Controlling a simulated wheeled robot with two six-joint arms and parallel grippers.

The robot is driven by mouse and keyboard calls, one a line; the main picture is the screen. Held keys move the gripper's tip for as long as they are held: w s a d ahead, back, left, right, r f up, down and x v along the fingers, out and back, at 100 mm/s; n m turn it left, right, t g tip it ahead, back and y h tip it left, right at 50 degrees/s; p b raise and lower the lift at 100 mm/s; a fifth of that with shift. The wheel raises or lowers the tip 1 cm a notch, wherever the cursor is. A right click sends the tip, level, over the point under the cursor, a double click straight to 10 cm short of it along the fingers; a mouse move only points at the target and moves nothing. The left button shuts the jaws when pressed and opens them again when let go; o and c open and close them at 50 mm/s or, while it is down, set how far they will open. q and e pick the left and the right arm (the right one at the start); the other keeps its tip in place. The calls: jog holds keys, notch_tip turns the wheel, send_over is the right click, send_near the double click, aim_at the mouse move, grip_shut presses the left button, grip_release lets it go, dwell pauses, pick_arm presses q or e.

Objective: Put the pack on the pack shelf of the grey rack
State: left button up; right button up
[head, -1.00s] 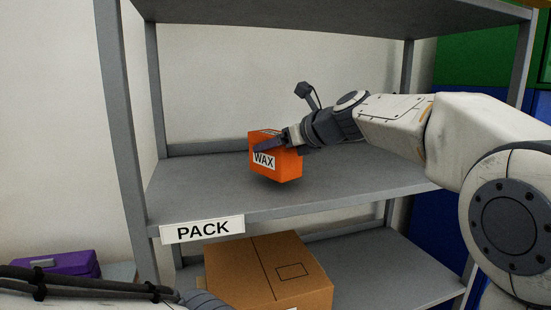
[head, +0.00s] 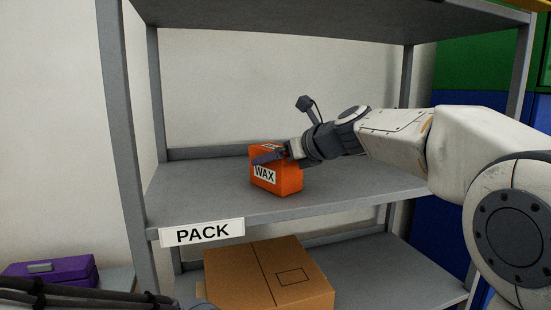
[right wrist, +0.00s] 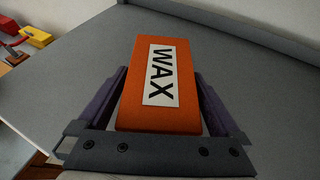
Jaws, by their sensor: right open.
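The pack is an orange box (head: 289,180) with a white WAX label. It sits upright on the middle shelf (head: 205,195) of the grey rack, the shelf with the PACK sign (head: 202,232) on its front edge. My right gripper (head: 270,156) is at the top of the box, with its fingers open on either side of it. In the right wrist view the box (right wrist: 128,110) lies between the two purple fingers, with narrow gaps beside it. My left gripper is out of view; only part of that arm shows at the lower left.
A brown carton (head: 235,280) stands on the shelf below. A purple case (head: 50,270) is at the lower left, outside the rack. The upper shelf (head: 300,15) hangs above my right arm. The PACK shelf is bare around the box.

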jog(key=v, duration=1.2)
